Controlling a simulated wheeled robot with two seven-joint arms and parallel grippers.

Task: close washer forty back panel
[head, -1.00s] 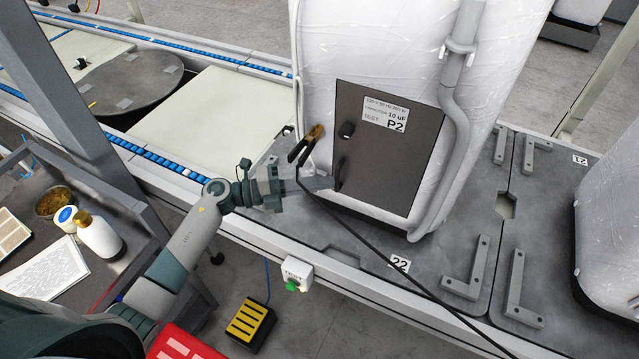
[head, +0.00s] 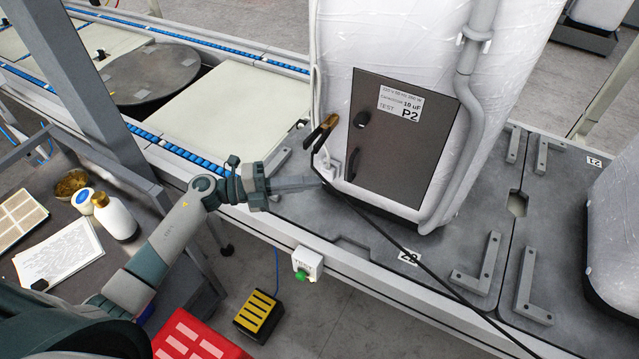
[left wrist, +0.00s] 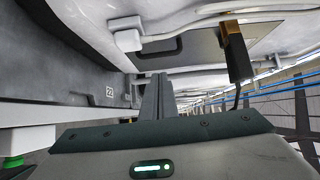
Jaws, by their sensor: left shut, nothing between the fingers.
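The washer (head: 490,150) is wrapped in white film and stands upright on a grey plate. Its dark grey back panel (head: 395,150) carries a "P2" label (head: 400,103), a round black knob (head: 362,119) and a small dark handle (head: 353,163) at the lower left. The panel looks nearly flush; I cannot tell whether a gap is left. My left gripper (head: 316,183) is shut and empty, its tips just left of the panel's lower left corner. In the left wrist view its fingers (left wrist: 158,95) are together below the panel (left wrist: 195,47). My right gripper is not in view.
A brass and black clip (head: 322,132) hangs at the washer's left edge, close above my gripper, with a black cable (head: 375,228) running down right across the plate. A test button box (head: 307,264) sits on the front rail. Another wrapped unit (head: 615,215) stands at right.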

